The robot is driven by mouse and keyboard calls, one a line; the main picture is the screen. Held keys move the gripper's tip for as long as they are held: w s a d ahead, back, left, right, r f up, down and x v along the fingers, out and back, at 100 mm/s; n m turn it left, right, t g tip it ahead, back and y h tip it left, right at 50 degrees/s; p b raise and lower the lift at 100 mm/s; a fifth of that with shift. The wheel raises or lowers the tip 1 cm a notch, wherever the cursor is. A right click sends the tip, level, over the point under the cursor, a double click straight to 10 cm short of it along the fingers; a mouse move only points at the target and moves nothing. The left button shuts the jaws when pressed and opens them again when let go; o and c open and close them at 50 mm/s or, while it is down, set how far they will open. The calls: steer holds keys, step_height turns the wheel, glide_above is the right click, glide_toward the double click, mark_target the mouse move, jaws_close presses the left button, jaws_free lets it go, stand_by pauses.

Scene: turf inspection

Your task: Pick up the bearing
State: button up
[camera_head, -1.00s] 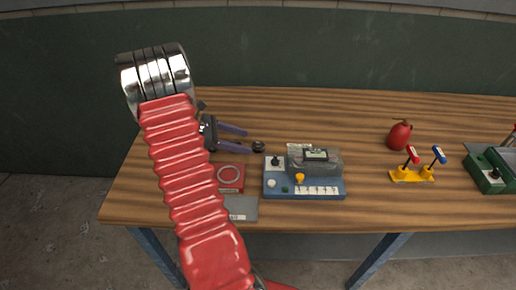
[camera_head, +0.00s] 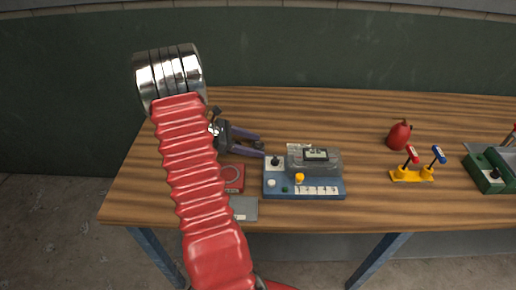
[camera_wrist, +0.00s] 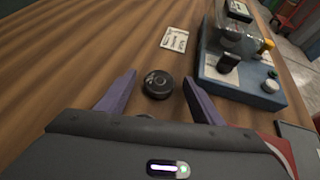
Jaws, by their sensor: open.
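The bearing (camera_wrist: 157,85) is a small black disc lying on the wooden table in the wrist view. My gripper is open and holds nothing.
The blue control box (camera_head: 305,190) stands close right of my gripper. A red box (camera_head: 233,178) and a grey plate (camera_head: 244,209) lie nearer the front edge. A red bottle (camera_head: 399,137), a yellow lever stand (camera_head: 411,176) and a green box (camera_head: 492,177) stand farther right.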

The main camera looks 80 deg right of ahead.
mark_target(253, 146)
steer(key=shift+c, duration=0.6)
steer(key=c, duration=1.2)
steer(key=shift+o, duration=0.2)
steer(key=shift+r, duration=0.1)
step_height(253, 146, up, 10)
